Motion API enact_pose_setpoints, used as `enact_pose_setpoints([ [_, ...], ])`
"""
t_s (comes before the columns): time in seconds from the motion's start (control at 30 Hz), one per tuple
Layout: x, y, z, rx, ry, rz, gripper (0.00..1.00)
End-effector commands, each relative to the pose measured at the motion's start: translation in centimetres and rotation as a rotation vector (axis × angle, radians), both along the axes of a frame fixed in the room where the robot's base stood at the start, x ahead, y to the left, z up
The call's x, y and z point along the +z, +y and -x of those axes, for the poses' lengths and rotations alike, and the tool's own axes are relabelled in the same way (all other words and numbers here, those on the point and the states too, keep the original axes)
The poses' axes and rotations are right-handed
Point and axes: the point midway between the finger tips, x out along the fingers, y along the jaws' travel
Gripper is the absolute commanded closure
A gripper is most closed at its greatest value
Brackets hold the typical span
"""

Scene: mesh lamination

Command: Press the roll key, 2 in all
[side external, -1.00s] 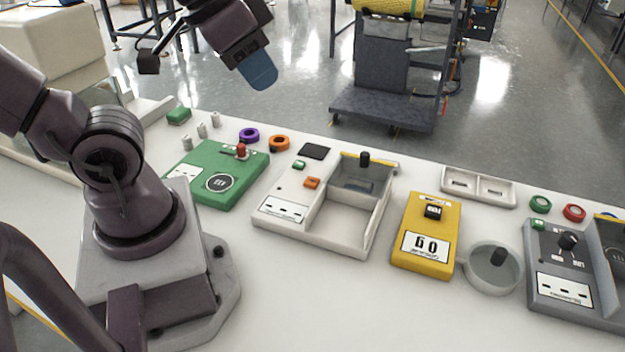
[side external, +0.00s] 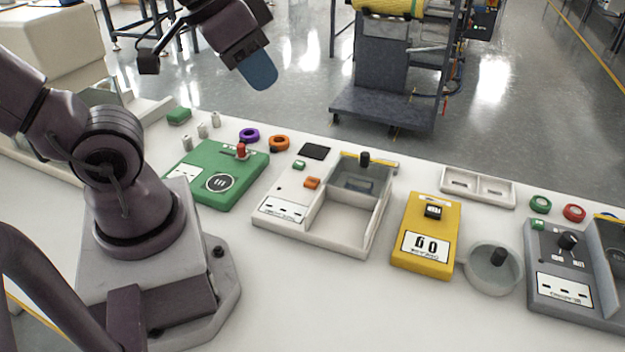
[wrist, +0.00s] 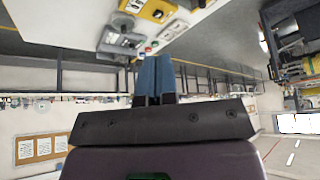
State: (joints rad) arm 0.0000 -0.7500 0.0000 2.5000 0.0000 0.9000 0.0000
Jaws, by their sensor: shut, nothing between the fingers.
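My gripper (side external: 262,74) is high above the far side of the bench, its blue fingers shut together and empty. In the wrist view the same closed fingers (wrist: 154,78) point away from the bench devices. A white station (side external: 275,215) with open bays carries a green key (side external: 299,165) and an orange key (side external: 312,183). A yellow box (side external: 425,262) has a black key (side external: 434,211) and a counter panel (side external: 425,246). A dark grey station (side external: 560,290) has a black knob (side external: 568,240) and a green key (side external: 537,225). No legible label identifies the roll key. My gripper touches none of these.
A green box (side external: 205,197) with a red-topped lever (side external: 241,151) stands left of the white station. The front of the bench is clear.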

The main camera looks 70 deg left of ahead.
Motion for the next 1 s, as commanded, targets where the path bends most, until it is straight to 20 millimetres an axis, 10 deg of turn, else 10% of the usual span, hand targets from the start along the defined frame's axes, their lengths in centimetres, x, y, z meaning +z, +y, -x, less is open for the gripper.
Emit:
enact_pose_setpoints([
  [0.37,-3.8,3.2,-1.2,0.186,0.197,0.055,1.00],
  [1.0,-16.8,9.9,-7.2,0.969,0.522,0.870,1.00],
])
